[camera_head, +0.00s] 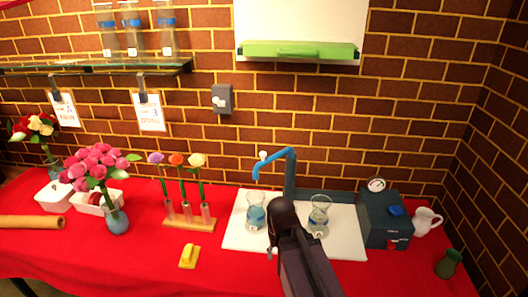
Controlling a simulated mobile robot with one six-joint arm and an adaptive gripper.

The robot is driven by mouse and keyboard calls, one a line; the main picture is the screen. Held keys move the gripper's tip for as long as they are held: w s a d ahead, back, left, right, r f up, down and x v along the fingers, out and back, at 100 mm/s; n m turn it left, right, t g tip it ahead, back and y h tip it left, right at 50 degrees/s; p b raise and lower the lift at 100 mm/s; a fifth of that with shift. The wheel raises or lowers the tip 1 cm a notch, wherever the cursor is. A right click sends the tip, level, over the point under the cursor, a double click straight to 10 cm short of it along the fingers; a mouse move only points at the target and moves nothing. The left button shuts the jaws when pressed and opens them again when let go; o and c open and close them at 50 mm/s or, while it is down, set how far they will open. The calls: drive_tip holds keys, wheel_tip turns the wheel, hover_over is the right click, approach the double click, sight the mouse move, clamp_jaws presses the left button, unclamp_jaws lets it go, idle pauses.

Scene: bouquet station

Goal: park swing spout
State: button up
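The swing spout (273,157) is a blue bent pipe on a dark blue upright post. It reaches left from the post, and its tip points down above the left glass beaker (256,214). A small white knob sits near its bend. A second glass beaker (319,215) stands to the right of the post; both beakers show a little bluish content or marking. My gripper (283,212) is the dark end of my arm, in front of the post and between the beakers in the picture. It appears apart from the spout. Its fingers cannot be made out.
The beakers stand on a white mat (345,246) on a red-covered table (145,262). A dark blue box with a gauge (385,219) stands right, beside a white pitcher (426,221) and green vase (448,263). A flower rack (190,224) and yellow block (189,256) are left.

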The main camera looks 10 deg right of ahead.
drive_tip(key=shift+d, duration=0.2)
drive_tip(key=shift+o, duration=0.9)
wheel_tip(320, 180, up, 33)
drive_tip(key=n+p, duration=1.5)
drive_tip(key=p, duration=1.9)
hover_over(263, 152)
drive_tip(key=shift+s+r+b, duration=0.1)
drive_tip(key=shift+r+b, duration=0.1)
drive_tip(key=shift+b, duration=0.1)
drive_tip(key=shift+f, duration=0.2)
wheel_tip(263, 152, down, 14)
drive_tip(key=b, duration=1.3)
drive_tip(key=shift+r+b, duration=0.25)
drive_tip(key=shift+b, duration=0.15)
drive_tip(key=shift+c, duration=0.2)
